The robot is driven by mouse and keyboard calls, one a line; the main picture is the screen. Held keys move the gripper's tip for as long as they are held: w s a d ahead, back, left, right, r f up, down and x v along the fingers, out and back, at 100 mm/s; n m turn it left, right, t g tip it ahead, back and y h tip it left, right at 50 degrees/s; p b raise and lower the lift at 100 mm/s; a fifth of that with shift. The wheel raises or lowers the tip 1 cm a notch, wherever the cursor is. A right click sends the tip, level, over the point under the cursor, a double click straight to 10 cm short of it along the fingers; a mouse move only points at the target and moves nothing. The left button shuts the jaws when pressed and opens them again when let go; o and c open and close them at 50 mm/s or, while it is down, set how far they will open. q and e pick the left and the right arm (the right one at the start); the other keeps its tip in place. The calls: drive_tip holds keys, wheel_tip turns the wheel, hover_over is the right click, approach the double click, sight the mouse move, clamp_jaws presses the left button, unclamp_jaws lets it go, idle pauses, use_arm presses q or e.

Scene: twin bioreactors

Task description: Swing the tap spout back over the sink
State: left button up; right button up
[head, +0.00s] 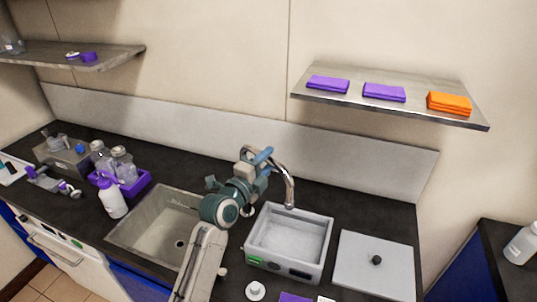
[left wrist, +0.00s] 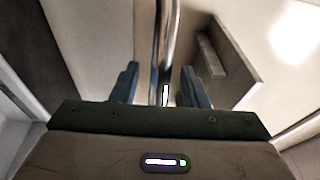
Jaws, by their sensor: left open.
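The chrome tap spout (head: 289,188) arcs out from behind my left gripper, and its outlet hangs over the grey bath to the right of the sink. The sink (head: 160,222) is a steel basin set in the dark counter, with its drain showing. My left gripper (head: 262,158) is at the tap, hiding part of the pipe. In the left wrist view, its blue fingers (left wrist: 160,84) are apart on either side of the chrome spout pipe (left wrist: 165,45), with gaps visible. The tap's base is mostly hidden by my left arm. My right gripper is not in view.
The grey water bath (head: 253,253) stands right of the sink, with a flat lid (head: 365,270) beside it. A purple bottle rack (head: 139,188) and a white bottle (head: 112,200) stand left of the sink. A wall shelf (head: 405,103) holds folded cloths.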

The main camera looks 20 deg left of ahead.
use_arm(q)
drive_tip(key=shift+w+d, duration=0.15)
drive_tip(key=shift+w, duration=0.4)
clamp_jaws()
